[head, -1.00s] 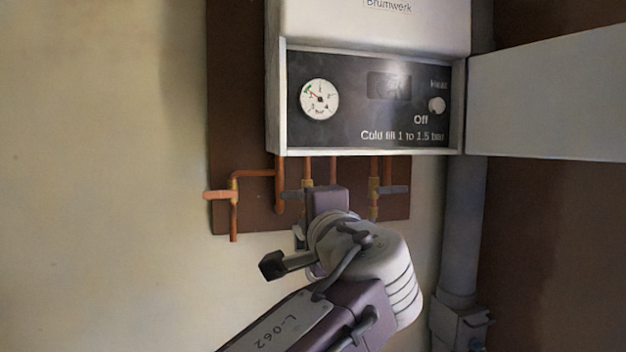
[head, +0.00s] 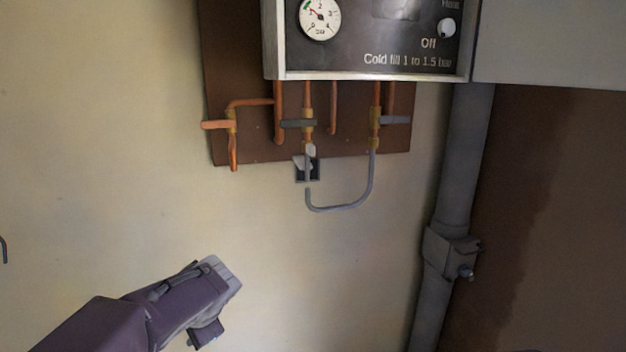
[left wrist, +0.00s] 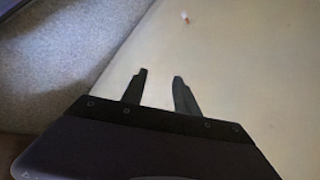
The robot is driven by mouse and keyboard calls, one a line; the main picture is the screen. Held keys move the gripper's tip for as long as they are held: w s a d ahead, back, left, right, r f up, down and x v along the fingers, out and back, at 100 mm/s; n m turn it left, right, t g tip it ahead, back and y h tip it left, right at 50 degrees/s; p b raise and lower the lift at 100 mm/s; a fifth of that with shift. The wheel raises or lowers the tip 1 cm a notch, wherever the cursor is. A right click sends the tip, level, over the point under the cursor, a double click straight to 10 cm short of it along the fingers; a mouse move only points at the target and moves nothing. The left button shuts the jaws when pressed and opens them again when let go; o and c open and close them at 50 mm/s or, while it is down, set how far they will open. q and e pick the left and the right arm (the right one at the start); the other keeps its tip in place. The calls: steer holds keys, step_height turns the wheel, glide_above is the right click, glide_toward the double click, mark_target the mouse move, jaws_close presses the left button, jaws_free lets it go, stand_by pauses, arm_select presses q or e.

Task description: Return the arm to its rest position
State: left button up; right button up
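My left arm comes in from the lower left of the head view, in front of the bare wall and well below and left of the boiler pipes. My right arm and gripper are in neither view.
The boiler (head: 365,68) hangs above copper pipes with lever valves. A grey hose (head: 340,208) loops below them. A grey vertical pipe (head: 457,175) stands at right. The pale wall (head: 110,180) around my arm looks clear.

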arm_select(q)
steer(key=s+d+f+n+g+h, duration=0.2)
steer(key=s+d+f+n+h, duration=0.15)
steer(key=s+f, duration=0.45)
steer(key=s+d+f+n+g+h, duration=0.2)
steer(key=s+d+f+n, duration=0.25)
steer(key=s+f, duration=0.45)
step_height(320, 180, up, 22)
steer(key=w+p, duration=0.2)
steer(key=p, duration=1.9)
steer(key=shift+n+t, duration=0.3)
steer(key=shift+n, duration=0.1)
steer(key=shift+r, duration=0.1)
steer(key=shift+c, duration=0.2)
